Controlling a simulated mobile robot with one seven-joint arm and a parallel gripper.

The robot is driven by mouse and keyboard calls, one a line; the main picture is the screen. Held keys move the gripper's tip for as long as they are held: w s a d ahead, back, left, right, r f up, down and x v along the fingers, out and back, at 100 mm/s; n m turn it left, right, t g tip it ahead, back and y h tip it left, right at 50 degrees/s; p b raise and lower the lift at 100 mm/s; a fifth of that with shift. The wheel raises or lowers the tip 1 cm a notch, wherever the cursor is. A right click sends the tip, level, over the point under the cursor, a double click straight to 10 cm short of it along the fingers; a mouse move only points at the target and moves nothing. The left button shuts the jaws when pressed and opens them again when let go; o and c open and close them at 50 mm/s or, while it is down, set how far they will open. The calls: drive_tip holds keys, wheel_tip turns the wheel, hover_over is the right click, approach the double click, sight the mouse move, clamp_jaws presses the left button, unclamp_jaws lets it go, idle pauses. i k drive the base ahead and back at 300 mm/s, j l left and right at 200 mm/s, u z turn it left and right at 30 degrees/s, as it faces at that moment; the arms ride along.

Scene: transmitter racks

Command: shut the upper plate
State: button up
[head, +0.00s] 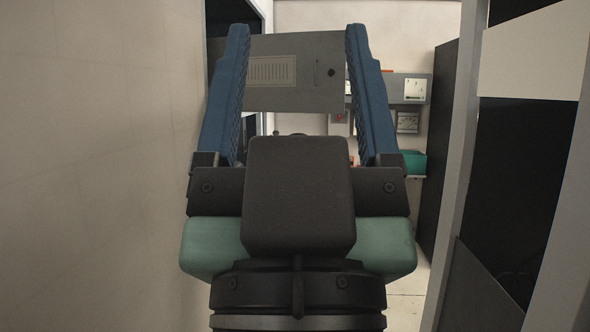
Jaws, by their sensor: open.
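My gripper (297,32) is in the middle of the head view, its two blue fingers pointing away and wide apart. Nothing is held between them. A grey plate (296,95) with a louvred patch at its left and a small dark knob or hole at its right shows between the fingers, beyond the gripper body. It looks like the upper plate, swung out from a rack, but its hinge is not clear. I cannot tell whether either finger touches it.
A pale wall or panel (90,170) fills the left side, close to my gripper. At the right stands a rack frame (462,170) with dark openings and a cream panel (535,55). Behind are a meter (407,122) and a green bin (414,163). Some floor (408,300) shows lower right.

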sight(288, 73)
drive_tip(key=i+l+u, duration=0.35)
drive_tip(key=i+l, duration=0.65)
drive_tip(key=i, duration=0.15)
drive_tip(key=i+l, duration=0.2)
drive_tip(key=i, duration=0.25)
drive_tip(key=i+l+z, duration=0.1)
drive_tip(key=i+l, duration=0.15)
drive_tip(key=i, duration=0.15)
drive_tip(key=i+l, duration=0.2)
drive_tip(key=i, duration=0.2)
